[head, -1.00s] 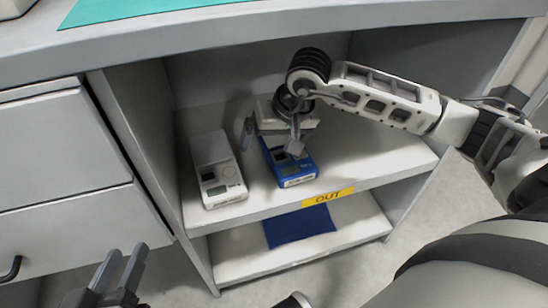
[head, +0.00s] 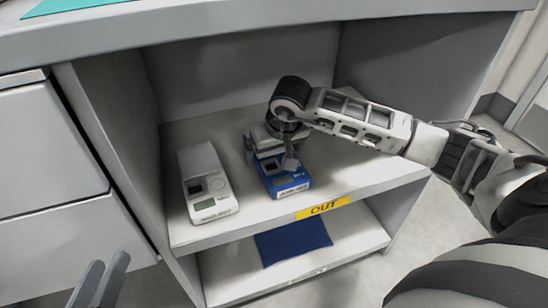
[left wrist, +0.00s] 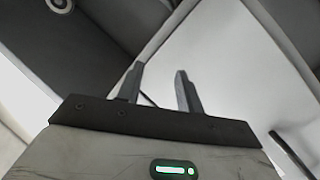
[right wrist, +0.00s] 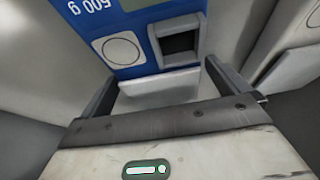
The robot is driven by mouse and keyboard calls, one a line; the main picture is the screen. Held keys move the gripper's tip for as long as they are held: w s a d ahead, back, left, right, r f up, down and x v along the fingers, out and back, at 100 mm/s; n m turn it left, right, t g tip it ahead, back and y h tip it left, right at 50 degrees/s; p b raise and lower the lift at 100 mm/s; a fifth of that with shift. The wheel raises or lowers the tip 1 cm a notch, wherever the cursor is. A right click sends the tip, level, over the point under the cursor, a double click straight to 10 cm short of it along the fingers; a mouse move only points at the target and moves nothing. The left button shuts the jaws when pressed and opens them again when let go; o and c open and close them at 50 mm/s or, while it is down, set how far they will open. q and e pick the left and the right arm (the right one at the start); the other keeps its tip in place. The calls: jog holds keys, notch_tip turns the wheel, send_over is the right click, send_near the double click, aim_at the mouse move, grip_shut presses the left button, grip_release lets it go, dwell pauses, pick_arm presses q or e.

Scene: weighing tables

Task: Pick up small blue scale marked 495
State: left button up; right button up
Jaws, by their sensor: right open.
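A small blue scale (head: 287,183) stands on the upper shelf of the cabinet; its label is too small to read in the head view. It also shows in the right wrist view (right wrist: 125,47), with "500 g" upside down, a round button and a dark square. My right gripper (head: 268,156) is open over the scale's rear part and partly hides it. In the right wrist view its fingers (right wrist: 158,82) are apart, one toward each side of the scale; contact cannot be told. My left gripper (head: 98,285) is open and empty, low at the left, away from the shelf; its spread fingers show in the left wrist view (left wrist: 158,85).
A white scale (head: 208,190) stands left of the blue one. A yellow OUT label (head: 323,207) is on the shelf (head: 375,175) edge. A dark blue mat (head: 293,242) lies on the lower shelf. Cabinet walls and the tabletop above enclose the space; the shelf's right side is free.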

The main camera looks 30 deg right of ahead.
jog(key=c, duration=1)
jog(key=shift+c, duration=0.4)
jog(key=shift+r, duration=0.2)
